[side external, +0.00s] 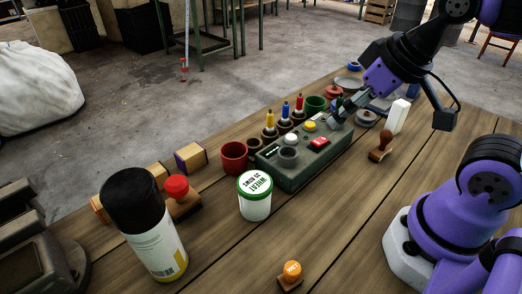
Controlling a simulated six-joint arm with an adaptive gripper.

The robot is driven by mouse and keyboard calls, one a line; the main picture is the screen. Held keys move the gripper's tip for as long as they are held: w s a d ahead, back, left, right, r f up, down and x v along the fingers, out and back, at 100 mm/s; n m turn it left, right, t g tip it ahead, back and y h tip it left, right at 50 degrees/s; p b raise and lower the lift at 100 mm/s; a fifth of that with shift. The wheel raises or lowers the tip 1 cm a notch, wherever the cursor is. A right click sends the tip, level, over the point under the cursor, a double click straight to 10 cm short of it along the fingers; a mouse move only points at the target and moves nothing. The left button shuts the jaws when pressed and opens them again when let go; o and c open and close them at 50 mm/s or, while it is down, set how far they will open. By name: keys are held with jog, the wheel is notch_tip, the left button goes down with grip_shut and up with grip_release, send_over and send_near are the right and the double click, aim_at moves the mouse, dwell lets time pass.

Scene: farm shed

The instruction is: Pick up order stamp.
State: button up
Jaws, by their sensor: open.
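Several stamps stand on the wooden table. One with an orange knob (291,268) and a small, unreadable label on top is at the front. One with a red knob (177,187) on a wooden base stands at the left, partly behind a black-capped spray can. A brown wooden stamp (380,148) stands at the right. I cannot tell by lettering which is the order stamp. My gripper (341,112) is above the far end of a green box, pointing down to the left, apart from these three stamps. It is open; nothing shows held in it.
The green box (300,168) carries buttons and cups. The spray can (155,245), a white wheat tub (255,197), a red cup (234,157), wooden blocks (190,157) and bottles (270,121) crowd around it. A white block (398,116) stands upright at right. The front middle table is mostly clear.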

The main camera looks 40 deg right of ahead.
jog(key=shift+d, duration=0.1)
jog(key=m+g, duration=0.1)
jog(key=g, duration=0.5)
send_near(384, 143)
jog(key=w+f, duration=0.1)
jog(key=f, duration=0.4)
jog(key=shift+w+d+f, duration=0.2)
jog(key=shift+d, duration=0.1)
jog(key=f, duration=0.6)
jog(key=shift+d, duration=0.25)
jog(key=c, duration=1.1)
